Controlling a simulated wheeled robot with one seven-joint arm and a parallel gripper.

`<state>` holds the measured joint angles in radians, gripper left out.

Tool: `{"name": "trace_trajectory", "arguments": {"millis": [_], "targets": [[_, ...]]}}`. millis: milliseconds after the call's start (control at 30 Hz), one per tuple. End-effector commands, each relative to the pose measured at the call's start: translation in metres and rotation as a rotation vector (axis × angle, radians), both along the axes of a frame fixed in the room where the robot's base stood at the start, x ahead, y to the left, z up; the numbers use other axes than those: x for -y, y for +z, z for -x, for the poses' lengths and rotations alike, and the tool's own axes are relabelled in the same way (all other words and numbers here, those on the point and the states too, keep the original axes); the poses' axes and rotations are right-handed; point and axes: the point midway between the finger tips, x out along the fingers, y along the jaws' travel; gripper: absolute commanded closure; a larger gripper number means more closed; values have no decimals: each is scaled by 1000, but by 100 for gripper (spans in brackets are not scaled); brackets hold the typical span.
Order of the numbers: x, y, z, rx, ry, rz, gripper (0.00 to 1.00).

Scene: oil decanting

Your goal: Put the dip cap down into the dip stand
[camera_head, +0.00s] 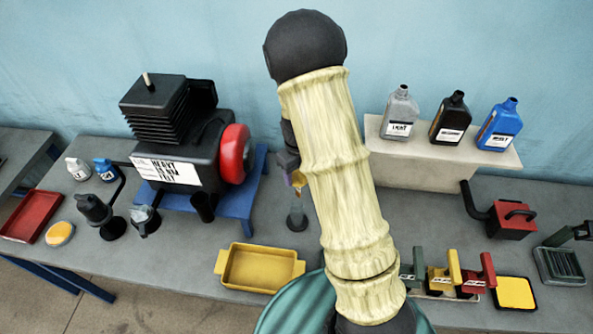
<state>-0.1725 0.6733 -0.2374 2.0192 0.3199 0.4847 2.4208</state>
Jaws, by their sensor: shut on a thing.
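My gripper (293,168) is mostly hidden behind my arm's sleeve. It is shut on a small orange-and-purple piece (298,181), which looks like the dip cap. Only part of this piece shows. The dip stand (297,220) appears to be the small dark grey upright holder with a round base, on the grey bench below my gripper. The held piece is above the stand in the picture. I cannot tell how far apart they are or whether they touch.
An engine (170,155) with a red wheel sits on a blue stand to the left. A yellow tray (258,288) lies in front. Bottles (450,120) stand on a raised block at right.

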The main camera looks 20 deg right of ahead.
Motion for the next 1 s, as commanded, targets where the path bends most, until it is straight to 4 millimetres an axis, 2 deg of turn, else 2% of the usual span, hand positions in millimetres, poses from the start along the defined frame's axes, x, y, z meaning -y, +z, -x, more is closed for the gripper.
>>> {"name": "trace_trajectory", "arguments": {"millis": [67,200,433,1000], "targets": [[-1,2,-1,-2,2,1,78],[-3,-19,-1,-1,6,0,78],[-6,-39,-1,-1,10,0,78],[-4,-39,-1,0,9,1,78]]}}
